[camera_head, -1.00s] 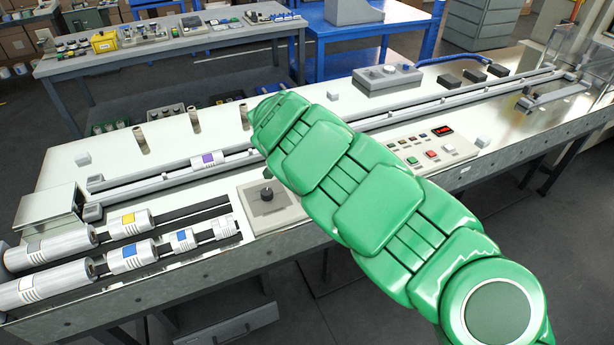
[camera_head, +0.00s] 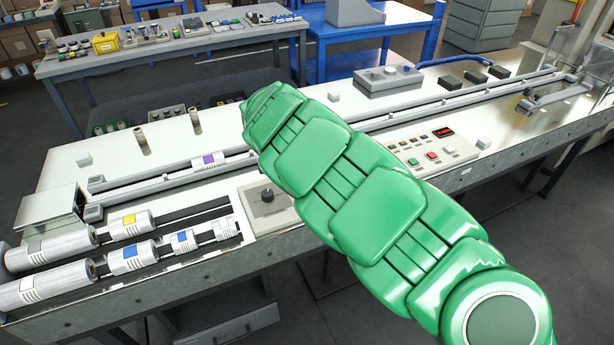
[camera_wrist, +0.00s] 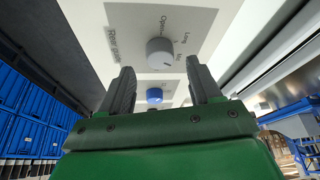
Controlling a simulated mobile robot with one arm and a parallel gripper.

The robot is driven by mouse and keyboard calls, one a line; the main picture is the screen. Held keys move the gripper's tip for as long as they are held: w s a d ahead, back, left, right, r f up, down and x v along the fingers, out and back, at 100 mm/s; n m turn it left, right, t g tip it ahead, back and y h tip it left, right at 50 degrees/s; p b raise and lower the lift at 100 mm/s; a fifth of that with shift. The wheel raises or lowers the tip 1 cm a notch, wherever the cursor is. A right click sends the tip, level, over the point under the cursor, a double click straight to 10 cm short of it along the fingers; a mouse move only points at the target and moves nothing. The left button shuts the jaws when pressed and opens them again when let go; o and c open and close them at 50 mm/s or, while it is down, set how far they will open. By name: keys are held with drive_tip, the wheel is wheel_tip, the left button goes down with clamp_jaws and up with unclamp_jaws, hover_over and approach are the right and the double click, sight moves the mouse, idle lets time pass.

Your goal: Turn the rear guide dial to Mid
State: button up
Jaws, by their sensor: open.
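In the wrist view, a round grey dial (camera_wrist: 160,52) stands on a pale panel (camera_wrist: 125,22) lettered "Rear guide". The words "Open" and "Long" show above the dial, with a smaller label at its right that looks like "Mid". I cannot make out which mark the dial points to. My gripper (camera_wrist: 163,82) is open, its two dark fingers apart, with the dial beyond and between them in the picture. No contact with it shows. In the head view, my green arm crosses the bench and my fingers are hidden.
A blue knob (camera_wrist: 154,95) shows between my fingers. In the head view, a grey box with a black knob (camera_head: 267,194) sits at the front, left of my arm. Another knobbed box (camera_head: 388,78) stands at the back. A button panel (camera_head: 433,148) and long rails (camera_head: 460,98) lie right.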

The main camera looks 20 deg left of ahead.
drive_tip(key=v, duration=0.4)
drive_tip(key=shift+a+r, duration=0.1)
drive_tip(key=shift+r, duration=0.1)
